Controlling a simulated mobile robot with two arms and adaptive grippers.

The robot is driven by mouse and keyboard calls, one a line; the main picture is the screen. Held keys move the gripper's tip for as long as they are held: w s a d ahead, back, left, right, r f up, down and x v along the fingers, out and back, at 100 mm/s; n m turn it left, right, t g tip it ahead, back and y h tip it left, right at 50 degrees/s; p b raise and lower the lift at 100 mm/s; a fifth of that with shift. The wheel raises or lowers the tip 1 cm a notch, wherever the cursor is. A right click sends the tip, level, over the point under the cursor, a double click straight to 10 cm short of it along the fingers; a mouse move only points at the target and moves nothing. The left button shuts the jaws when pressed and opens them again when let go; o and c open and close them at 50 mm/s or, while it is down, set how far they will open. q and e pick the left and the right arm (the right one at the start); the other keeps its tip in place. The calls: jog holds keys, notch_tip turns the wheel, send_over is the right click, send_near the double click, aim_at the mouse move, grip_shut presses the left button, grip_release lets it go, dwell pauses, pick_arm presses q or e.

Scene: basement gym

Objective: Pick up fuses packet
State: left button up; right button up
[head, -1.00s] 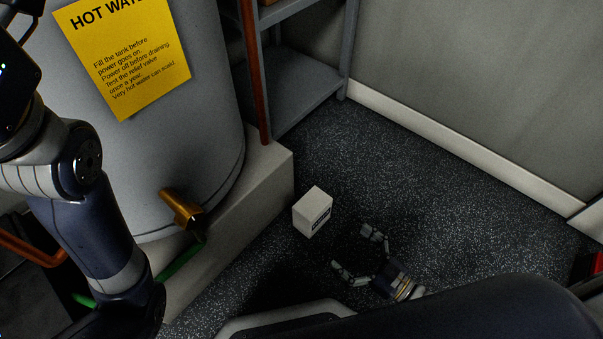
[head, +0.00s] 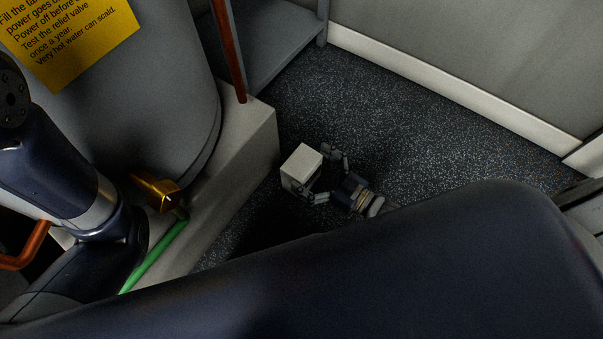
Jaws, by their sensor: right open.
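The fuses packet, a small white box (head: 301,163), stands on the dark speckled floor beside the pale plinth. My right gripper (head: 324,175) is open at the packet's right side. One finger is by its far right edge and the other by its near right edge, so the fingers seem to reach around it. I cannot tell whether they touch it. Of my left arm only links show at the left; its gripper is not in view.
A grey hot water tank (head: 150,110) stands on a pale plinth (head: 245,140) to the left, with a brass valve (head: 155,191) and a green hose (head: 155,255). A grey shelf (head: 275,45) stands behind. Floor (head: 420,140) is clear towards the skirting board (head: 450,85).

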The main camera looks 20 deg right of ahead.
jog(key=shift+b+x, duration=0.45)
jog(key=shift+x, duration=0.9)
jog(key=shift+f, duration=0.1)
jog(key=c, duration=1.5)
jog(key=shift+o, duration=0.2)
